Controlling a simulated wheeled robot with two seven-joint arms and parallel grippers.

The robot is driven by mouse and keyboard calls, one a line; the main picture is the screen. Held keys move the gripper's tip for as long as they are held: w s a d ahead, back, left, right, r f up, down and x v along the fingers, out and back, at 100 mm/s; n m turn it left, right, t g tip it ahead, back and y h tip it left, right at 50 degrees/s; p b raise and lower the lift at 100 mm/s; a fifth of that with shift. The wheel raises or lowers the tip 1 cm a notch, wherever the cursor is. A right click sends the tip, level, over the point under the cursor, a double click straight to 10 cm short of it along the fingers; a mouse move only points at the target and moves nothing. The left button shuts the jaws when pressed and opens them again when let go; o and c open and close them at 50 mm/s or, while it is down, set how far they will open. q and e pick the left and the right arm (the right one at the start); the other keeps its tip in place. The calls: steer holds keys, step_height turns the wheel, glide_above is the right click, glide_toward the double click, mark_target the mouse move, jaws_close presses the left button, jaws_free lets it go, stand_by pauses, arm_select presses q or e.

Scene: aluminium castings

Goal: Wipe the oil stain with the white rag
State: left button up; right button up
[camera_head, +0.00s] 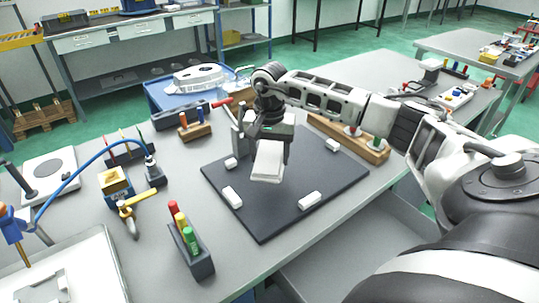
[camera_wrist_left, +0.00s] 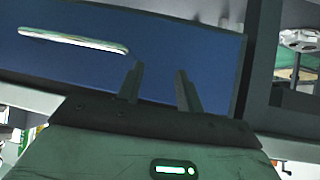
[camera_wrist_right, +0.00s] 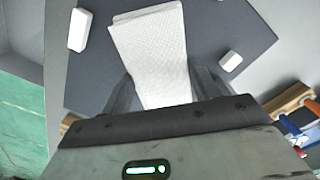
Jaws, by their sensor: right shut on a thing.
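The white rag (camera_head: 267,163) hangs folded from my right gripper (camera_head: 272,141), over the dark mat (camera_head: 233,174) on the table. In the right wrist view the rag (camera_wrist_right: 153,50) has a fine woven pattern and sits between the fingers of the right gripper (camera_wrist_right: 163,88), which is shut on it. I cannot tell whether its lower end touches the mat. I make out no oil stain; the rag and the arm hide part of the mat. My left gripper (camera_wrist_left: 160,78) shows only in the left wrist view, with its fingers apart and nothing between them.
Several white blocks (camera_head: 311,201) lie near the mat's corners. A holder (camera_head: 199,260) with coloured handles stands front left of the mat. A wooden rack (camera_head: 352,139) lies along the mat's far right edge. A blue hose (camera_head: 84,165) arches at left.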

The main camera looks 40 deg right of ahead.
steer(key=shift+r, duration=1.5)
